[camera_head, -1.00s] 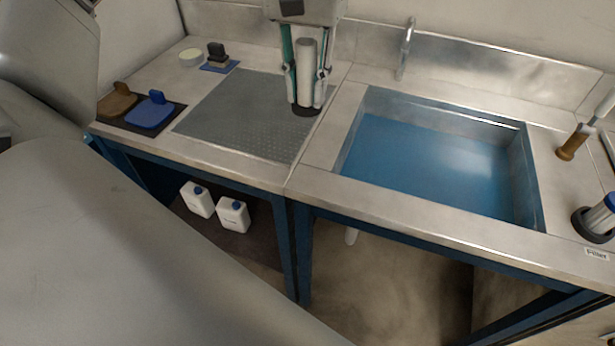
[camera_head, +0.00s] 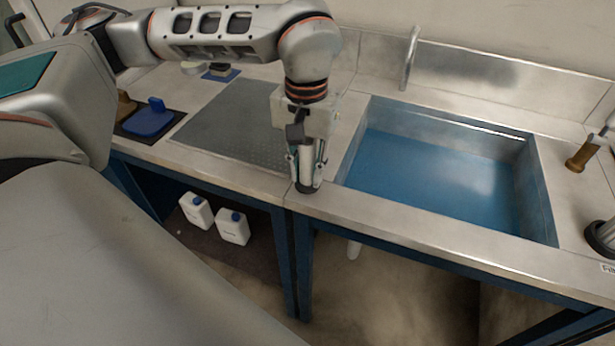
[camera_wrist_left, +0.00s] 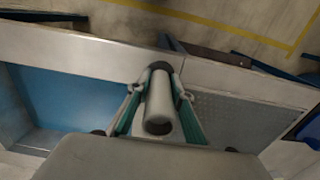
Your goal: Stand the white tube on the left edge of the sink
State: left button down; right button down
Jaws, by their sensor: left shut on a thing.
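My left gripper (camera_head: 306,172) is shut on the white tube (camera_head: 304,155), which is upright with a dark round base. The tube also shows between the fingers in the left wrist view (camera_wrist_left: 159,104). The gripper partly hides it in the head view. The tube is over the metal strip left of the sink (camera_head: 440,165), near the counter's front edge. I cannot tell whether its base touches the counter. In the left wrist view the blue sink floor (camera_wrist_left: 65,98) lies to the left of the tube. My right gripper is not in view.
A grey perforated mat (camera_head: 225,125) lies left of the tube. A blue holder (camera_head: 150,118) sits on a dark mat farther left. A tap (camera_head: 409,58) stands behind the sink. A brown-handled tool (camera_head: 580,157) and a dark round stand (camera_head: 602,235) are at the right.

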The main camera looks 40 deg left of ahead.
aim_at(307, 141)
pick_arm(q)
jog(key=shift+f, duration=1.2)
jog(key=c, duration=1.8)
grip_release()
jog(key=shift+f, duration=0.1)
notch_tip(307, 141, up, 12)
jog(key=shift+r+p, duration=0.2)
jog(key=shift+p, duration=0.5)
